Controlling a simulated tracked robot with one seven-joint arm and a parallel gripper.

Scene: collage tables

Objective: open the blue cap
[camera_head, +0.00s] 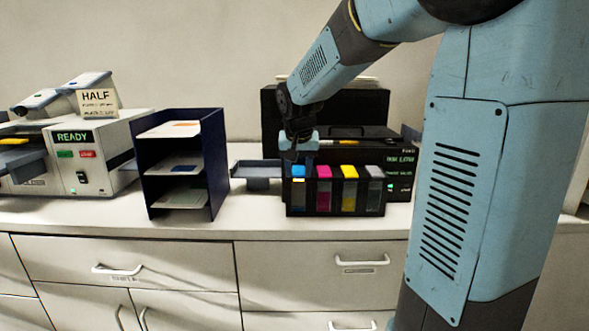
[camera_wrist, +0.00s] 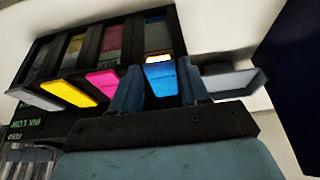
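The blue cap (camera_head: 299,171) is on the leftmost tank of a black ink tank unit on the printer's front, and looks shut. My gripper (camera_head: 298,155) points down right above it in the head view. In the wrist view the blue cap (camera_wrist: 161,79) lies between my two fingers (camera_wrist: 160,90), one on each side. A small gap shows beside the cap, so my gripper looks open around it, not clamped. Whether a finger touches the cap is hard to tell.
Pink (camera_head: 323,171), yellow (camera_head: 349,171) and grey (camera_head: 375,171) caps sit in a row to the right. The black printer (camera_head: 365,142) stands behind. A grey tray (camera_head: 256,170) and a dark blue paper rack (camera_head: 217,165) are to the left.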

